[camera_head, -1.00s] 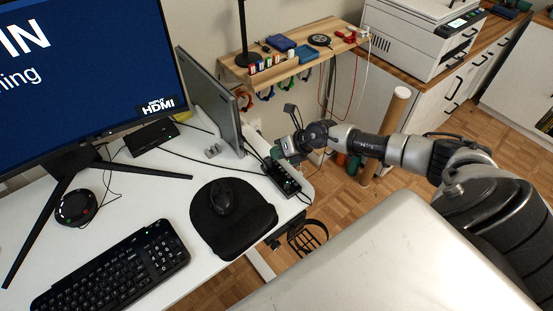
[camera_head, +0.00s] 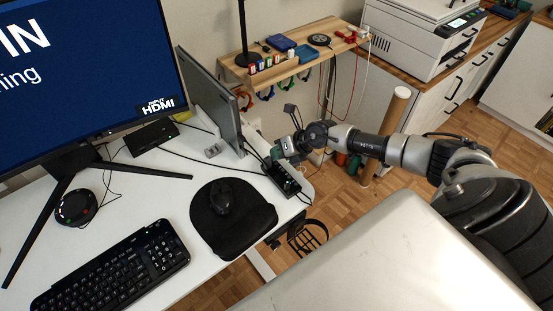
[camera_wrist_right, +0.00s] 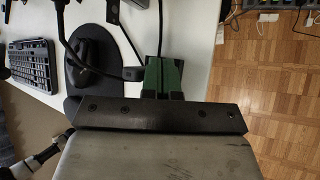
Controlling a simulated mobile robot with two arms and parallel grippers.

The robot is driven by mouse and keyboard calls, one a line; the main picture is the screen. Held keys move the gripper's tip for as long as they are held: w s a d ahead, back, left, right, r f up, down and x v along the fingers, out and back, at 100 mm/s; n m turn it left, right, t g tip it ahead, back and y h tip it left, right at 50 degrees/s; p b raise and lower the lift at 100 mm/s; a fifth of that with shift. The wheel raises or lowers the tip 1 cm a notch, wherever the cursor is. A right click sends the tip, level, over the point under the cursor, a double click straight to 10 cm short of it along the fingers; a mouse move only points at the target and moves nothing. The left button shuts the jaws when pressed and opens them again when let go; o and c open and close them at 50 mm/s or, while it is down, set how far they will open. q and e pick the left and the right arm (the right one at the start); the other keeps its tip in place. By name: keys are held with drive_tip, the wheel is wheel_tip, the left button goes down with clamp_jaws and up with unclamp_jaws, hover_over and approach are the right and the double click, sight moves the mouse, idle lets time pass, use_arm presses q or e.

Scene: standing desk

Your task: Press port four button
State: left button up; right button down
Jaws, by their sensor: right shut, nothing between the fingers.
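A black box with a row of small ports or buttons (camera_head: 283,178) lies at the right edge of the white desk, with cables running to it. Its markings are too small to read, so I cannot tell which button is port four. My right gripper (camera_head: 277,154) is just above the far end of this box; I cannot tell whether it touches. In the right wrist view its green fingers (camera_wrist_right: 163,76) are together and empty, pointing down over the desk edge. They hide most of the box there.
A grey panel (camera_head: 212,98) stands upright just left of the gripper. A black mouse (camera_head: 223,197) rests on a dark pad (camera_head: 249,217) beside the box. A keyboard (camera_head: 113,266) and monitor (camera_head: 85,70) are further left. A wooden shelf (camera_head: 283,74) stands behind.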

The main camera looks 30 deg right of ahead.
drive_tip(key=shift+f, duration=0.4)
drive_tip(key=shift+f, duration=0.2)
idle(0.3)
drive_tip(key=shift+r, duration=0.1)
drive_tip(key=shift+r+p, duration=0.55)
wheel_tip(320, 180, up, 6)
drive_tip(key=p, duration=0.6)
idle(0.5)
